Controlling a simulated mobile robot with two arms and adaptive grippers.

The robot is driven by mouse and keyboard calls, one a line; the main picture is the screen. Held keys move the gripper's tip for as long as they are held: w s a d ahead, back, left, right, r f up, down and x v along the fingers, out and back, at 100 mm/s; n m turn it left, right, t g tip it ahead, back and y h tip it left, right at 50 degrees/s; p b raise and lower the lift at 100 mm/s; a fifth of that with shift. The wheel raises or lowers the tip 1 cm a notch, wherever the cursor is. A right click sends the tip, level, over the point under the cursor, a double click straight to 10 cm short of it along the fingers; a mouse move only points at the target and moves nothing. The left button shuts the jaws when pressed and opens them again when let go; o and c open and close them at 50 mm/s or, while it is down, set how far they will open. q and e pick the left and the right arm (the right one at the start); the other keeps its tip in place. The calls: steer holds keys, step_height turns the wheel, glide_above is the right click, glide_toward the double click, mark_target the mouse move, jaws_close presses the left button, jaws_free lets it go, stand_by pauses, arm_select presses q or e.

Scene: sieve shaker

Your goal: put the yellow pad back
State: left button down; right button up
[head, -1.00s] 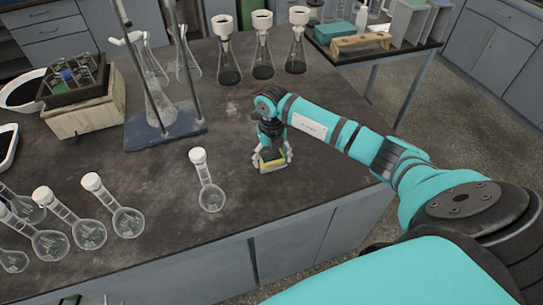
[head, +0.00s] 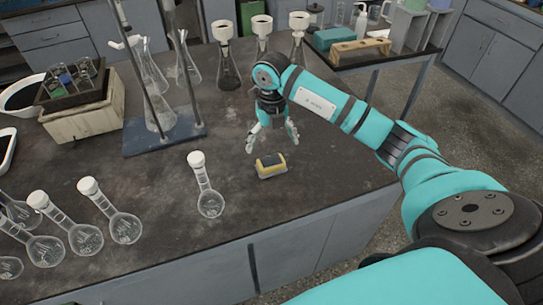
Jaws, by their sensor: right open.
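The yellow pad (head: 270,166), a small block with a dark top and yellow side, rests on the dark bench top near its front right edge. My right gripper (head: 271,144) is open and empty just above and behind the pad, fingers pointing down on either side of a clear gap. It appears apart from the pad. My left gripper is not in the head view.
A stoppered flask (head: 208,190) stands left of the pad, with several more flasks at the front left. A stand with a blue base (head: 166,138) is behind left. Flasks with funnels (head: 262,45) line the back. Bench space around the pad is clear.

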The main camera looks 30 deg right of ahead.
step_height(320, 180, up, 4)
steer(key=shift+f, duration=0.25)
stand_by(0.5)
